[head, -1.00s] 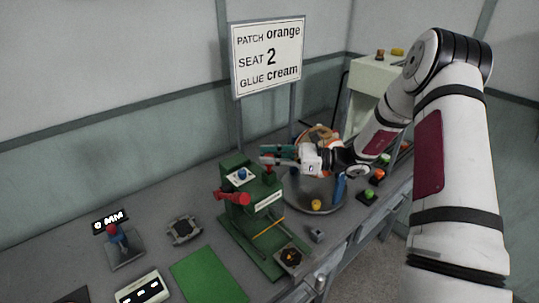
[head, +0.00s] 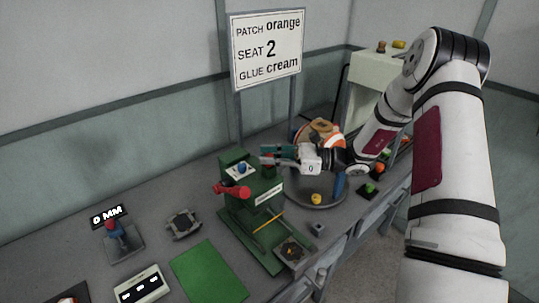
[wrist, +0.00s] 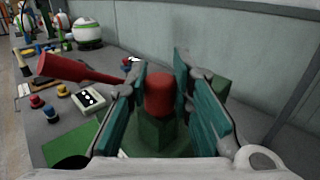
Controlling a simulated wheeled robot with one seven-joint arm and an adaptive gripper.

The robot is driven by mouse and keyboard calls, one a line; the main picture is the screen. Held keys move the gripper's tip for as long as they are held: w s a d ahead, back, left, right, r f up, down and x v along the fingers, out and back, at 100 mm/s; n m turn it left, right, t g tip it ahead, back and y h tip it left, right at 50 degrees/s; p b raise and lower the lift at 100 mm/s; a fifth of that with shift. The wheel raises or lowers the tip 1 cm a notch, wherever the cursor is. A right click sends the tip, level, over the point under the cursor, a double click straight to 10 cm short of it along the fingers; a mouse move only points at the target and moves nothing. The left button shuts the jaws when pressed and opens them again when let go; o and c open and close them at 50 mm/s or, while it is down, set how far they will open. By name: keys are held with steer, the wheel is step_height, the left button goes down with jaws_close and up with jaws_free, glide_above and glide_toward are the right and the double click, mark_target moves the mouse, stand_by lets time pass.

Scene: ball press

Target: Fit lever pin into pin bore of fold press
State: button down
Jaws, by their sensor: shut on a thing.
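The green fold press (head: 236,212) stands in the middle of the bench, with a red lever (head: 232,190) at its side and a blue knob on top. My gripper (head: 272,156) is at the upper right of the press, its teal fingers around the red lever pin. In the wrist view, the rounded red end of the lever pin (wrist: 159,92) stands between the two fingers. Green hexagonal material (wrist: 160,134) lies directly below it. The red lever also shows in the wrist view (wrist: 82,70), left of the fingers. The pin bore is hidden, and I cannot tell whether the pin is inside it.
A round tray (head: 318,203) with a yellow piece stands right of the press, under my arm. A green mat (head: 208,272), a grey fixture (head: 183,223) and a white box (head: 140,286) lie to the left. A sign (head: 267,50) stands behind.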

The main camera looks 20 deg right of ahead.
steer(key=shift+f, duration=0.35)
steer(key=c, duration=1.3)
jaws_free()
steer(key=shift+c, duration=0.2)
steer(key=v, duration=1.2)
